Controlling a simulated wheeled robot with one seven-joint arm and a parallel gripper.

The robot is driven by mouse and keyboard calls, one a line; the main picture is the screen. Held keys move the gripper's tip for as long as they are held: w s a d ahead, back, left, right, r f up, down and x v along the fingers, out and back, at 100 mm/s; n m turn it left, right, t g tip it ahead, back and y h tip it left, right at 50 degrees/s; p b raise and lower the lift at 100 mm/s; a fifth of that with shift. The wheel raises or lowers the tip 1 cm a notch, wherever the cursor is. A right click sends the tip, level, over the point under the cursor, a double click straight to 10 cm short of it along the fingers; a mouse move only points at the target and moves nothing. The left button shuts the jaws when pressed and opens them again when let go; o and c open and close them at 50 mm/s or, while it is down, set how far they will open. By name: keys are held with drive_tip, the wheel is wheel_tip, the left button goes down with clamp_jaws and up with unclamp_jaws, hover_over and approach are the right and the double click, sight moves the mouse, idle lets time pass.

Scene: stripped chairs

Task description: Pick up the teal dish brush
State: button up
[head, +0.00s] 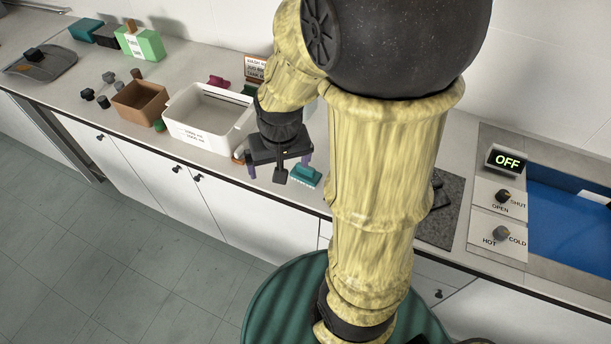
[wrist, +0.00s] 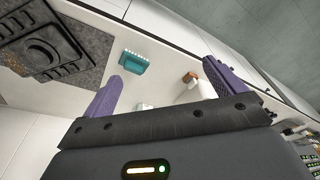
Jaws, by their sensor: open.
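The teal dish brush (head: 305,178) lies on the counter near its front edge, just right of my gripper (head: 280,170) in the head view. In the wrist view the brush (wrist: 133,63) shows as a teal block with a pale ribbed edge. There it appears just beyond the tip of the left purple finger, within the gap between the fingers. My gripper (wrist: 160,74) is open, with nothing held between its fingers. It hangs over the counter; its exact height above the brush is hard to tell.
A white tub (head: 183,133) stands left of my gripper, with a brown box (head: 140,103) beyond it. A white and brown object (wrist: 194,86) is near the right finger. A dark speckled slab (head: 440,222) and blue sink (head: 570,230) are to the right. My arm hides some counter.

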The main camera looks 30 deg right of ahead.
drive_tip(key=w+d+f+m+b, duration=0.1)
drive_tip(key=w+d+m, duration=0.2)
drive_tip(key=w+d+f+m+g+b, duration=0.1)
drive_tip(key=w+d+f+m, duration=0.1)
drive_tip(key=w+d, duration=0.1)
drive_tip(key=w+d+f+m+g+b, duration=0.1)
drive_tip(key=w+d+m+b, duration=0.1)
drive_tip(key=w+d+m, duration=0.1)
drive_tip(key=shift+w+d+f+m, duration=0.1)
drive_tip(key=shift+d+f+m, duration=0.05)
drive_tip(key=shift+d, duration=0.3)
drive_tip(key=shift+w+d+f+m, duration=0.1)
drive_tip(key=shift+d+f+m, duration=0.05)
drive_tip(key=shift+d, duration=0.3)
drive_tip(key=p, duration=0.2)
approach(306, 172)
drive_tip(key=shift+m, duration=0.3)
drive_tip(key=f, duration=0.4)
drive_tip(key=w+f, duration=0.1)
drive_tip(key=f, duration=0.1)
drive_tip(key=shift+w+d+f, duration=0.1)
drive_tip(key=shift+d+f, duration=0.15)
drive_tip(key=shift+f, duration=0.05)
drive_tip(key=shift+f, duration=0.1)
drive_tip(key=shift+f+p, duration=1.15)
drive_tip(key=shift+f, duration=1.35)
